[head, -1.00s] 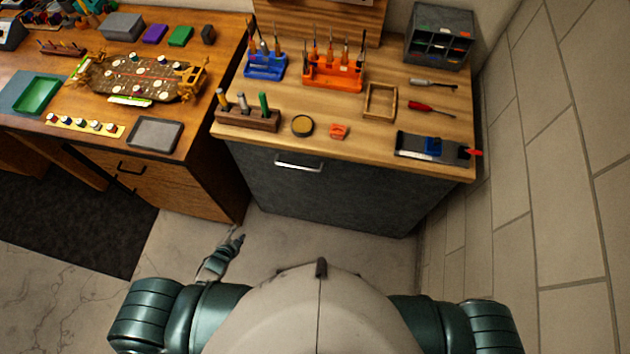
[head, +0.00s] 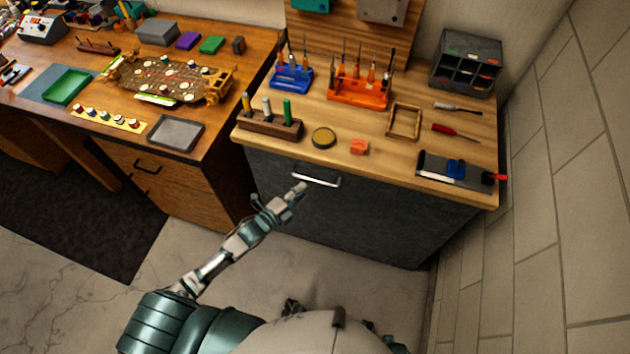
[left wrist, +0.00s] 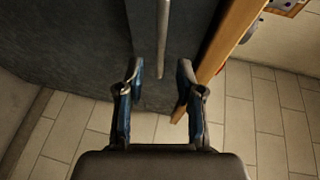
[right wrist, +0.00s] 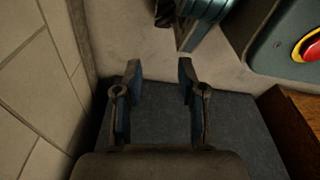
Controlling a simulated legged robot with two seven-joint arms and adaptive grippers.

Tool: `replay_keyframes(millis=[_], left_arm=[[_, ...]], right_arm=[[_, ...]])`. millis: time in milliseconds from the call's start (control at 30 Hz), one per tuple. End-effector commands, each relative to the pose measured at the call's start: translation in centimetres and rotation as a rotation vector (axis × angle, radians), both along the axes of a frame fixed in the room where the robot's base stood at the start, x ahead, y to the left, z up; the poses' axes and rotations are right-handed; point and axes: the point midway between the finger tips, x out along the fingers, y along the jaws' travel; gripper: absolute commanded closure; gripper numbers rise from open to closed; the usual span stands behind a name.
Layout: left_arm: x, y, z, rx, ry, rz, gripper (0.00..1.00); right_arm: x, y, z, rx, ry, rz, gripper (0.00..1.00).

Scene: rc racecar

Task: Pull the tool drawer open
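The tool drawer (head: 290,215) is the dark grey front of the wooden-topped cabinet, and it looks closed. Its silver bar handle (head: 316,180) runs level near the top of the front. My left gripper (head: 299,190) is at the left end of the handle in the head view. In the left wrist view the left gripper (left wrist: 160,75) is open, with the handle (left wrist: 164,40) running lengthwise ahead, between the finger lines. Contact is not visible. My right gripper (right wrist: 158,72) is open and empty in the right wrist view, and is hidden in the head view.
The worktop (head: 395,165) holds screwdriver racks, a small wooden tray (head: 404,121) and a grey organiser (head: 466,63). A brown desk (head: 190,185) stands at left. A tiled wall (head: 560,200) is at right. Bare floor lies before the cabinet.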

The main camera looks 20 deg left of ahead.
Motion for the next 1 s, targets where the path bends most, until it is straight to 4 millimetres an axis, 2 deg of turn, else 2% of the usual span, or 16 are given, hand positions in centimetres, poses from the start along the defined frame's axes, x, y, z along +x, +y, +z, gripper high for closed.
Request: replay_keyframes(millis=[100,333,500,767,900,1000], left_arm=[[2.5,-1.3,-0.5,0.0,0.0,0.001,0.63],[5.7,-2.9,-1.1,0.001,0.0,0.001,0.63],[6.5,-3.3,-1.3,0.001,0.0,0.0,0.63],[6.6,-3.2,-1.4,0.0,0.001,0.0,0.63],[6.6,-3.2,-1.4,0.001,0.002,0.0,0.98],[6.6,-3.2,-1.4,0.001,0.002,0.001,1.0]], right_arm=[[0.5,0.0,0.3,0.002,-0.003,-0.001,0.6],[1.3,0.1,1.1,0.003,-0.008,-0.002,0.6],[1.5,0.1,1.4,0.001,-0.007,-0.003,0.6],[1.5,0.1,1.5,0.0,-0.007,-0.003,0.6],[1.5,0.1,1.5,0.0,-0.008,-0.003,0.6],[1.5,0.1,1.5,0.001,-0.008,-0.003,0.6]])
